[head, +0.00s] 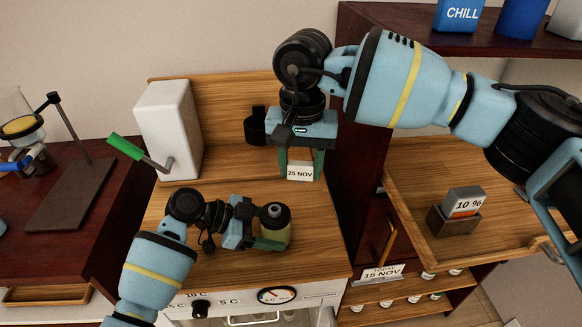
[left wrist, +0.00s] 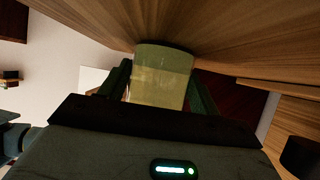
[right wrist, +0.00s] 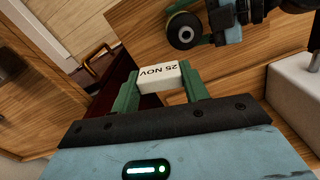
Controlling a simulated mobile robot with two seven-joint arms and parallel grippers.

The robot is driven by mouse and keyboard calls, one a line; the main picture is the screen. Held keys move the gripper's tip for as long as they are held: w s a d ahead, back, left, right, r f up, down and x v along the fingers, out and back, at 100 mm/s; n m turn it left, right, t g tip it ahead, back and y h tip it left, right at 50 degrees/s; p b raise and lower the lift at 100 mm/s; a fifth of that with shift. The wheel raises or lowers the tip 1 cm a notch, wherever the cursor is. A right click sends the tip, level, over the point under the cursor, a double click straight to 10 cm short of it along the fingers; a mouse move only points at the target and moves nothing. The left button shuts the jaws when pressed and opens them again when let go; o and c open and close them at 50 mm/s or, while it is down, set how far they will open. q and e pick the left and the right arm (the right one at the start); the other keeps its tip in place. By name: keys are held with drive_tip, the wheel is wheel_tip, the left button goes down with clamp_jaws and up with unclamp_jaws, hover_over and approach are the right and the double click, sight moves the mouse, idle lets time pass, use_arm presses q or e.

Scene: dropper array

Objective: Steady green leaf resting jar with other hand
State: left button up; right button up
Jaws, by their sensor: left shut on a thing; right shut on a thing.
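The jar (head: 277,218), a small yellow-green cylinder with a dark top, stands upright on the wooden bench top. My left gripper (head: 270,230) is shut on it from the left, its green fingers on either side. The left wrist view shows the jar (left wrist: 162,75) between the fingers; no leaf marking can be made out. My right gripper (head: 300,162) points down behind the jar, apart from it. It is shut on a white tag (head: 300,173) reading "25 NOV", which also shows in the right wrist view (right wrist: 158,77).
A white box with a green-handled crank (head: 170,130) stands left of the right gripper. A black holder (head: 256,126) is on the back panel. A wooden tray (head: 435,253) with a "10 %" block (head: 465,203) lies right. The bench's front has a dial (head: 276,295).

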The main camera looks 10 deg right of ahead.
drive_tip(key=d, duration=0.1)
drive_tip(key=d+r, duration=0.1)
drive_tip(key=d, duration=0.1)
drive_tip(key=shift+r, duration=0.25)
use_arm(q)
drive_tip(key=o, duration=1.6)
drive_tip(key=shift+c, duration=0.2)
drive_tip(key=v, duration=1.2)
